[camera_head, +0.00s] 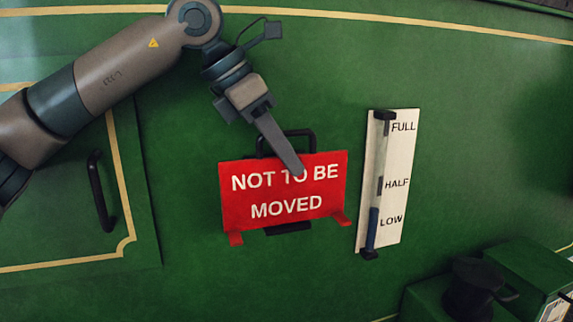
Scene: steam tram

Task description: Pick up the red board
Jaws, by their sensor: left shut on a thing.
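The red board (284,208) reads "NOT TO BE MOVED" in white letters and is in the middle of the head view, against the green panel. It has two small red feet at its lower corners. A dark handle or bracket (311,143) shows above its top edge, and a dark part shows below it. My left gripper (299,170) comes in from the upper left. Its fingers are shut on the red board at the top edge, with a fingertip in front of the lettering. The far finger is hidden. My right gripper is not in view.
A white level gauge (402,190) marked FULL, HALF and LOW is just right of the board. A dark door handle (101,191) is at left. A green box with a black fitting (473,290) stands at lower right. The green panel (330,65) above is bare.

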